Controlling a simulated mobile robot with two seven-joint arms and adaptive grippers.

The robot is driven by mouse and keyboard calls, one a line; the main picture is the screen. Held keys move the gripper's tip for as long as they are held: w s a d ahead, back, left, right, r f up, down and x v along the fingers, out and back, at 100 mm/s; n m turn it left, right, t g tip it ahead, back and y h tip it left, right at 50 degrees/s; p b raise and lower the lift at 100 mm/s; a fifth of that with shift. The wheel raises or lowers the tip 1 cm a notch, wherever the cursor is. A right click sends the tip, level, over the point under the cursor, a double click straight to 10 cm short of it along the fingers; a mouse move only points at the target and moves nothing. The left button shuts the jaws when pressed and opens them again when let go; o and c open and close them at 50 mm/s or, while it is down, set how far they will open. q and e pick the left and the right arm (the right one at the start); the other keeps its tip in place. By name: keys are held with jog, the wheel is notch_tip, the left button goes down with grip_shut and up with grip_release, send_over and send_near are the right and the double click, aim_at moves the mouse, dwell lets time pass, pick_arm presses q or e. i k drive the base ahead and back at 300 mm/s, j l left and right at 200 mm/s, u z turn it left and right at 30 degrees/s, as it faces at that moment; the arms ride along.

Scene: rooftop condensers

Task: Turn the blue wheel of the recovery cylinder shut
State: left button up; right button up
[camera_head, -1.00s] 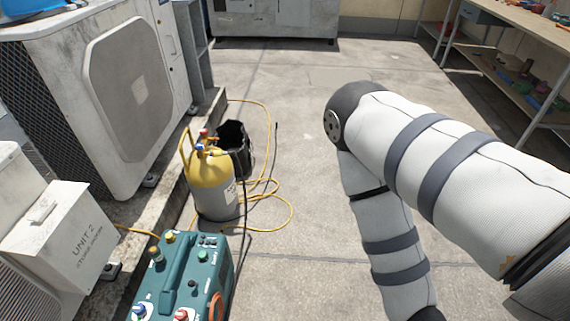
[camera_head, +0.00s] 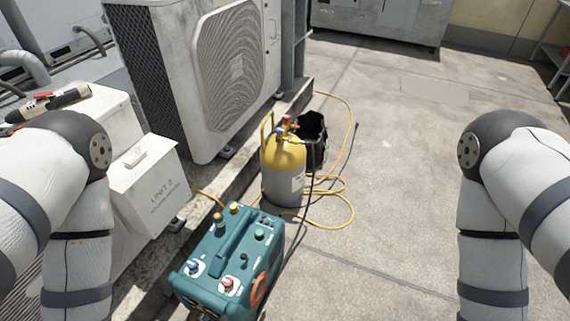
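The recovery cylinder (camera_head: 284,178) stands upright on the roof floor, grey below with a yellow top and a yellow handle. Its small blue wheel (camera_head: 280,132) sits on top, on the near left side of the valve. A red wheel (camera_head: 287,119) is just behind it. How far the blue wheel is turned cannot be told. My left and right arms show at the two sides, bent downward. Both grippers are below the picture and out of sight. Neither arm touches the cylinder.
A teal recovery machine (camera_head: 227,262) with coloured knobs stands in front of the cylinder. A black bucket (camera_head: 313,143) is behind it. A yellow hose (camera_head: 335,224) loops on the floor. Condenser units (camera_head: 205,75) line the left. The floor (camera_head: 400,170) to the right is clear.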

aim_at(279, 130)
jog(key=i+l+u, duration=0.45)
jog(key=i+l, duration=1.3)
